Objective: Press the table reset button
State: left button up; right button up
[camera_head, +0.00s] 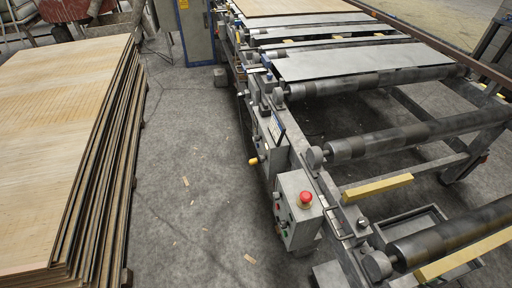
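A grey control box (296,222) is mounted on the near left side of the roller table (345,215). A red mushroom-shaped button (305,198) sits on its top. Small buttons, one of them green (284,225), show on its left-facing side; they are too small to read. I cannot tell which button is the reset button. A yellow-orange knob (253,161) sticks out of the table's side farther back. Neither of my grippers is in view.
A tall stack of veneer sheets (60,120) stands at the left. Bare concrete floor (190,170) with a few wood scraps lies between it and the table. A grey cabinet (190,30) stands at the back. Metal rollers (400,138) span the table.

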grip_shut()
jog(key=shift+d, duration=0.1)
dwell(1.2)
